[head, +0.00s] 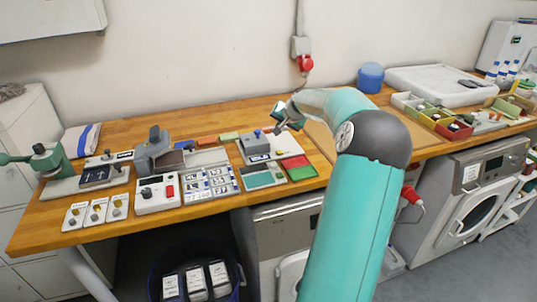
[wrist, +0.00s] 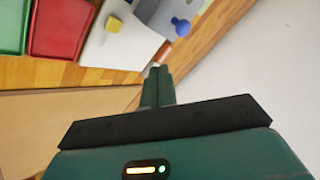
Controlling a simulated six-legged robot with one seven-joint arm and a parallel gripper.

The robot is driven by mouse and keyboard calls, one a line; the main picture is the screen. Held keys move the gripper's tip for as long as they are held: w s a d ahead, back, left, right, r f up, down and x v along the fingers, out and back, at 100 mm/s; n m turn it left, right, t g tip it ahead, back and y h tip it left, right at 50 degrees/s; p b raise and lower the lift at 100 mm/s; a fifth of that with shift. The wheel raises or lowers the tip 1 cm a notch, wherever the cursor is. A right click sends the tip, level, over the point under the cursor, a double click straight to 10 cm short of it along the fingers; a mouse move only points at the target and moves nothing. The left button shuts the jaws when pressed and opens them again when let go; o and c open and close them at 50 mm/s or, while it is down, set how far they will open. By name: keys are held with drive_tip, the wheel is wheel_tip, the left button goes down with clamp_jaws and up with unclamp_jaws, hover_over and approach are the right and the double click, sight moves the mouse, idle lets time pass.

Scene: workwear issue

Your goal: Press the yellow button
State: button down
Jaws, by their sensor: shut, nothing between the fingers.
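The yellow button (wrist: 113,24) is a small yellow block on a white plate (wrist: 118,48) in the upper left of the wrist view. In the head view the yellow button (head: 279,152) is a tiny spot on the white plate, right of the grey box with a blue knob (head: 257,133). My gripper (wrist: 158,72) is shut and empty, its tips pointing at the bench near the plate's edge. The tips are apart from the button in the picture; their height above the bench is hard to tell. In the head view my gripper (head: 281,127) hangs behind the button.
A red tray (head: 299,168) and a green tray (wrist: 12,25) lie beside the plate. The blue knob (wrist: 181,26) stands close to the button. A grey-white control box (head: 157,194) stands further left. The wall is close behind the bench.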

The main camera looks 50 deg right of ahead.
sight(281, 153)
drive_tip(key=shift+d+f, duration=0.2)
drive_tip(key=shift+f, duration=2.1)
drive_tip(key=shift+d+f, duration=0.2)
drive_tip(key=shift+f, duration=2.05)
drive_tip(key=shift+f, duration=0.1)
drive_tip(key=shift+f, duration=0.3)
drive_tip(key=shift+f, duration=0.5)
drive_tip(key=shift+r, duration=0.95)
